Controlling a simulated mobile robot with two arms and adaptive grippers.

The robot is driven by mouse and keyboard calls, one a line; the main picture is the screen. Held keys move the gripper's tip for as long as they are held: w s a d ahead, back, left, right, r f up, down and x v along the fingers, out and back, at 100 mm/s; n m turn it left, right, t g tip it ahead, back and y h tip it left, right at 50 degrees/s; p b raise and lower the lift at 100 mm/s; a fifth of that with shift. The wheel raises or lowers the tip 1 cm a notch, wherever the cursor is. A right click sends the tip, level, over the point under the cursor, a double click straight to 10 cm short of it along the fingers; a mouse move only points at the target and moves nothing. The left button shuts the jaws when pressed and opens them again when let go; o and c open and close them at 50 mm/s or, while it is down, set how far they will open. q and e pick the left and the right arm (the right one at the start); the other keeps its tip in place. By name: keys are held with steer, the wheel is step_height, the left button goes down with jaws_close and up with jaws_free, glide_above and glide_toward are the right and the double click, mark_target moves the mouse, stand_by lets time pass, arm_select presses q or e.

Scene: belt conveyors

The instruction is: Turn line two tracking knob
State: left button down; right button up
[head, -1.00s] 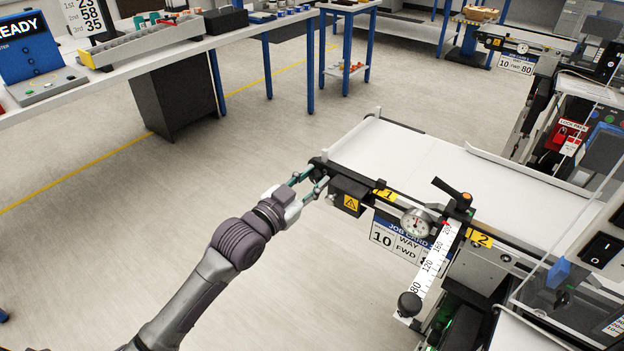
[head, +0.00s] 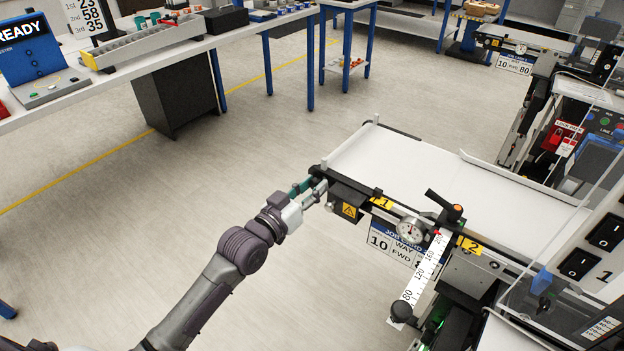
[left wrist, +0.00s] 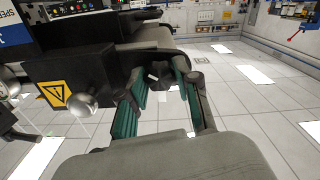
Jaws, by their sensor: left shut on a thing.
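The line conveyor (head: 400,160) has a white belt and a black side rail with yellow tags 1 and 2. A small dark knob (left wrist: 160,72) shows between my left fingers in the left wrist view, at the conveyor's end corner beside the black box with a warning sign (head: 348,210). My left gripper (head: 311,187) is at that corner, its teal-padded fingers shut on the knob; they also show in the left wrist view (left wrist: 163,98). The fingers hide the knob in the head view. My right gripper is not in view.
Along the rail are a dial gauge (head: 410,230), an orange-and-black lever (head: 444,205) and a white scale (head: 420,278) with a black ball handle (head: 401,312). A job card (head: 393,242) hangs below. A workbench (head: 130,75) stands at the back left. The floor between is clear.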

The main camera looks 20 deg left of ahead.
arm_select(q)
steer(key=n+p, duration=0.1)
steer(key=n, duration=0.2)
steer(key=shift+r, duration=0.1)
steer(key=shift+n+p, duration=0.55)
steer(key=shift+n, duration=0.15)
steer(key=c, duration=1.1)
jaws_free()
steer(key=v, duration=1.2)
